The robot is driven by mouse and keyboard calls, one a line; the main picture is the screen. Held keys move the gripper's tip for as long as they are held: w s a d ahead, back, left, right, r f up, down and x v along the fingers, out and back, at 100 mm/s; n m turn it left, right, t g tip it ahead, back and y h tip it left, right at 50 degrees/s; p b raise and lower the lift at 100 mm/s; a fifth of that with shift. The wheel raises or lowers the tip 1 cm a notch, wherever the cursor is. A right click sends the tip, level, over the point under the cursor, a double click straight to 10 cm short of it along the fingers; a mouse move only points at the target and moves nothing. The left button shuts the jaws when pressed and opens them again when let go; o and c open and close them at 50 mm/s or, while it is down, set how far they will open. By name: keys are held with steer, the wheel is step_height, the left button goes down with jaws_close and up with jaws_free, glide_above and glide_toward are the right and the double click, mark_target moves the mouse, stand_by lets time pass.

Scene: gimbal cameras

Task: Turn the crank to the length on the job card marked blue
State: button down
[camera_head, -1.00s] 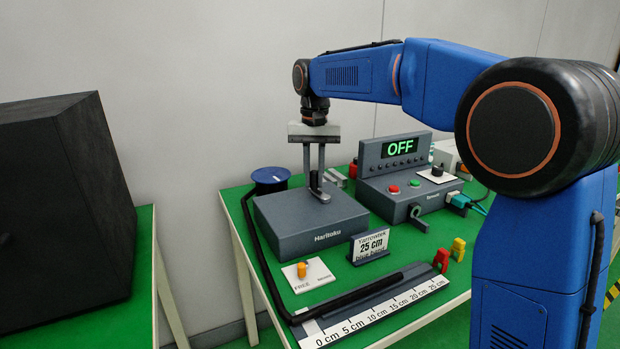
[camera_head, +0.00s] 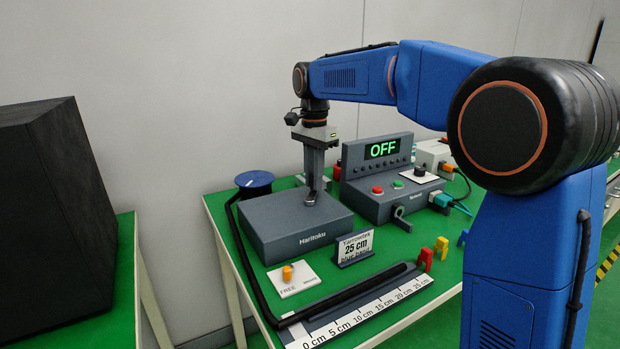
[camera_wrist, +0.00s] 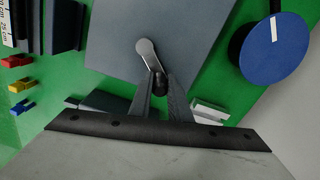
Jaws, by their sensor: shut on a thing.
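The crank (camera_wrist: 148,50) is a short metal arm with a dark knob on top of the grey Haritoku box (camera_head: 300,226). My gripper (camera_head: 312,198) points down over the box and is shut on the crank knob; the wrist view shows the fingers (camera_wrist: 162,92) around the dark knob. A job card (camera_head: 355,246) stands in front of the box and reads 25 cm, with a smaller line below that looks like blue band. A ruler strip (camera_head: 375,309) marked 0 to 25 cm lies at the front, with a black cable (camera_head: 262,296) running to it from the blue spool (camera_head: 254,180).
A control unit (camera_head: 384,148) showing OFF stands behind right, with red and green buttons. A white plate with an orange knob (camera_head: 288,272), labelled FREE, lies front left. Red (camera_head: 426,258) and yellow (camera_head: 441,246) clips stand near the ruler's far end.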

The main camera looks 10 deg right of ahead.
steer(key=shift+s+d+m, duration=0.1)
steer(key=shift+d+m, duration=0.1)
steer(key=shift+m, duration=0.3)
steer(key=c, duration=1.6)
jaws_free()
steer(key=shift+c, duration=0.2)
step_height(320, 180, up, 17)
steer(key=shift+r, duration=0.2)
